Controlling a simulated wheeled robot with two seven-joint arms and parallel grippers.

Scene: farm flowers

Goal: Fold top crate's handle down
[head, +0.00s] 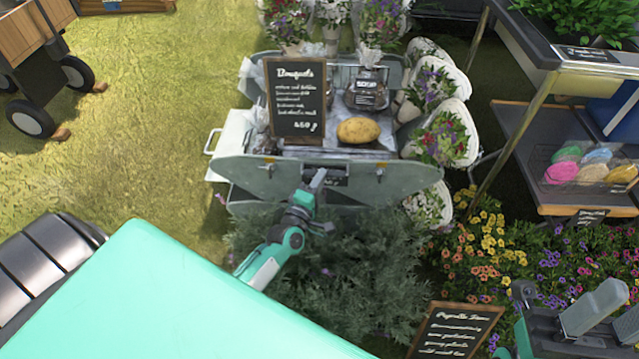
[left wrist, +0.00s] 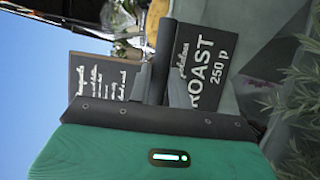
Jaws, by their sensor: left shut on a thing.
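The top crate (head: 228,165) is a grey metal box, with its front wall facing me across the middle of the head view. Its handle (head: 338,170) is a small dark part at the middle of that front wall. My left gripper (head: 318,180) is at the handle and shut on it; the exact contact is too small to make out. In the left wrist view its dark fingers (left wrist: 158,65) reach away from me. My right gripper (head: 590,308) shows only partly at the lower right, away from the crate, and its jaw state is unclear.
A dark "Roast" sign (left wrist: 200,68) is close beside my left fingers. Bushy plants (head: 350,270) lie below the arm. A shelf table (head: 545,140) stands right; grass is open left.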

